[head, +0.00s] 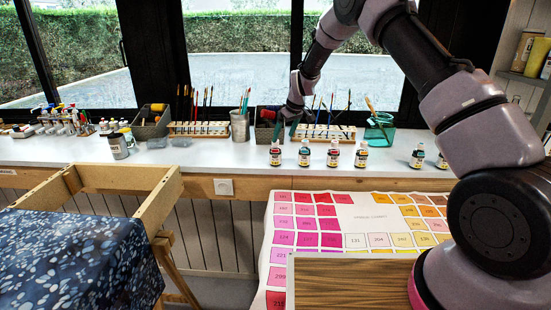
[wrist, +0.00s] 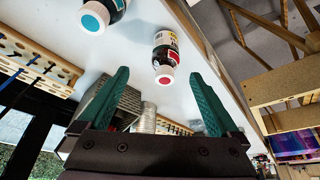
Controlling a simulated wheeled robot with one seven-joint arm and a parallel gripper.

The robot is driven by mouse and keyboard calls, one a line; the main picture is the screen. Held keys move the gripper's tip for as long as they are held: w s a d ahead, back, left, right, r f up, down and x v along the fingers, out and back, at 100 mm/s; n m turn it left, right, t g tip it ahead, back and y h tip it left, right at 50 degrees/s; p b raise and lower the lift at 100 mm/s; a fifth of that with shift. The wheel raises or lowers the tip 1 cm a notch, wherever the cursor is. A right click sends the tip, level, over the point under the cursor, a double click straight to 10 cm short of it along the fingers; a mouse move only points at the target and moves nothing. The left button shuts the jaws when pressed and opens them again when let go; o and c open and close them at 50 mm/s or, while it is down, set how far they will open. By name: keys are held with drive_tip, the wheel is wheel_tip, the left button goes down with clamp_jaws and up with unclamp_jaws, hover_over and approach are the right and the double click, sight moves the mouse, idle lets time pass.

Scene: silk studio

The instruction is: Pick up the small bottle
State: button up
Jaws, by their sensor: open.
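Several small bottles with white caps stand upright in a row on the white counter in the head view. The leftmost bottle (head: 275,154) has a dark red label band. My gripper (head: 287,124) is just above and behind the left end of this row, pointing down. In the wrist view, my open green fingers (wrist: 159,78) have nothing between them. A small bottle with a red dot on its cap (wrist: 165,52) lies ahead, in line with the gap. Another bottle with a teal dot (wrist: 104,13) is at the upper left. Which bottle is meant cannot be told.
Wooden brush racks (head: 199,129), a metal brush can (head: 239,127) and a teal glass jar (head: 379,130) stand along the back of the counter (head: 215,152). A grey mug (head: 118,146) is at left.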

sight(276, 153)
drive_tip(key=x, duration=0.5)
drive_tip(key=shift+a+f, duration=0.1)
drive_tip(key=shift+f, duration=0.25)
drive_tip(key=x, duration=0.4)
drive_tip(key=shift+s+a, duration=0.25)
drive_tip(key=shift+a, duration=0.05)
drive_tip(key=shift+w+a+f, duration=0.15)
drive_tip(key=shift+w+f, duration=0.1)
drive_tip(key=shift+f, duration=0.35)
drive_tip(key=c, duration=1.5)
